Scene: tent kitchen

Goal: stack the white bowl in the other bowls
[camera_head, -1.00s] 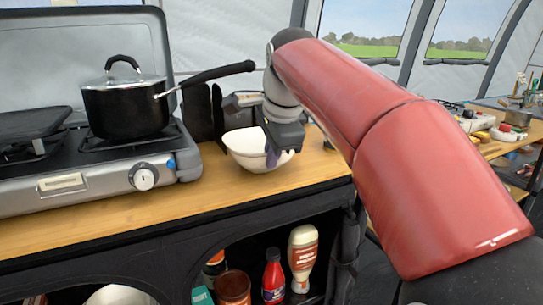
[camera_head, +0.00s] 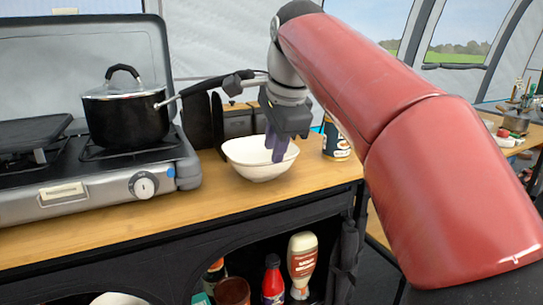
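The white bowl (camera_head: 248,163) sits upright on the wooden counter, right of the stove. My gripper (camera_head: 277,150) points down over the bowl's right half, its purple fingers low at or inside the bowl's opening. The far side of the fingers is hidden, so I cannot tell whether they are apart or grip the rim. A white rounded thing, perhaps another bowl (camera_head: 118,299), shows in part in the shelf below, cut off by the bottom edge. No stack of other bowls is in clear view.
A black lidded pot (camera_head: 127,120) stands on the grey stove (camera_head: 95,190) at the left. Dark containers (camera_head: 236,122) stand behind the bowl. A can (camera_head: 336,140) stands to its right, near my arm. Bottles and jars (camera_head: 301,262) fill the lower shelf. The front counter strip is clear.

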